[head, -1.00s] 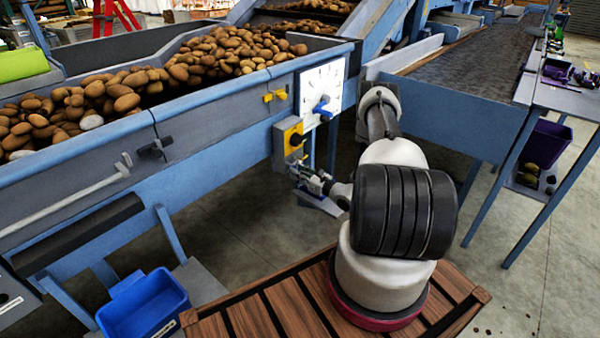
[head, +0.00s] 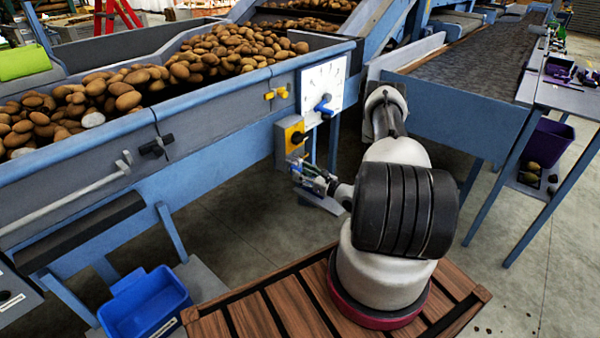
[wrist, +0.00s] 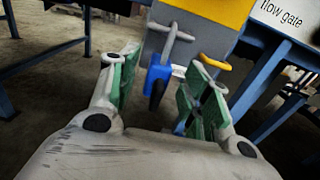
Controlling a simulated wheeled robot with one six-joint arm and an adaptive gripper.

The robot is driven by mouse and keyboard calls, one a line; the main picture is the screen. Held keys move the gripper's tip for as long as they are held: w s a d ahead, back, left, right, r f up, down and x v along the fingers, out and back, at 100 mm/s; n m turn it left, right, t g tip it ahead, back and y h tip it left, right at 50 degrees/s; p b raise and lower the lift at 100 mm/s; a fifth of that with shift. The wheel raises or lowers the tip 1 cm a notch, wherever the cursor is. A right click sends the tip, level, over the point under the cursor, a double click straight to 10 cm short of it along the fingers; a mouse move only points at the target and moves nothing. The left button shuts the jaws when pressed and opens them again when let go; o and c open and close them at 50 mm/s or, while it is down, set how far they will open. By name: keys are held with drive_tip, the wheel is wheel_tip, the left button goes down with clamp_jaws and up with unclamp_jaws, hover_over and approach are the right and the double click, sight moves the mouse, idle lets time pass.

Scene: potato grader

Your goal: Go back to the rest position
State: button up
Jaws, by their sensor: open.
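My gripper (head: 312,180) is near the yellow switch box (head: 290,137) on the front of the blue grader, a little below it and apart from it as far as I can tell. In the wrist view my gripper (wrist: 158,92) has its green-padded fingers spread, with nothing held between them. Beyond the fingers a grey panel with a yellow upper part (wrist: 215,12) shows, with a grey T-shaped piece (wrist: 172,40) and a blue and black piece (wrist: 157,80) in front of it. My arm stands bent over the slatted wooden platform.
A white dial plate (head: 322,88) with a blue pointer is just above and right of the switch box. The potato hopper (head: 200,105) fills the left. A blue bin (head: 145,305) stands at the lower left. A conveyor (head: 450,105) runs at the right. Open floor lies below the hopper.

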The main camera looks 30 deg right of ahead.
drive_tip(key=v, duration=1)
drive_tip(key=s+a+f+n+g+y, duration=0.2)
drive_tip(key=s+a+g+y, duration=0.2)
drive_tip(key=s+a, duration=0.3)
drive_tip(key=s+a+r+n+g+y, duration=0.3)
drive_tip(key=s+a+r+n+g, duration=0.1)
drive_tip(key=s+r+n+g, duration=0.35)
drive_tip(key=s+d+r+n+g+h, duration=0.1)
drive_tip(key=s+r+n+g+h, duration=0.3)
drive_tip(key=r, duration=0.4)
drive_tip(key=s+r+n+g+h, duration=0.1)
drive_tip(key=s+r+n+h, duration=0.15)
drive_tip(key=r+n, duration=0.5)
drive_tip(key=s+d+r+n+g+h, duration=0.1)
drive_tip(key=s+r+n+g+h, duration=0.25)
drive_tip(key=r, duration=0.55)
drive_tip(key=s+a+r+n+t+h, duration=0.1)
drive_tip(key=a+r+n+t, duration=0.1)
drive_tip(key=r, duration=0.6)
drive_tip(key=s+a+r+n+t+h, duration=0.2)
drive_tip(key=r+n+t, duration=0.3)
drive_tip(key=r, duration=0.4)
drive_tip(key=shift+s+a, duration=0.25)
drive_tip(key=shift+a, duration=0.55)
drive_tip(key=shift+n, duration=0.25)
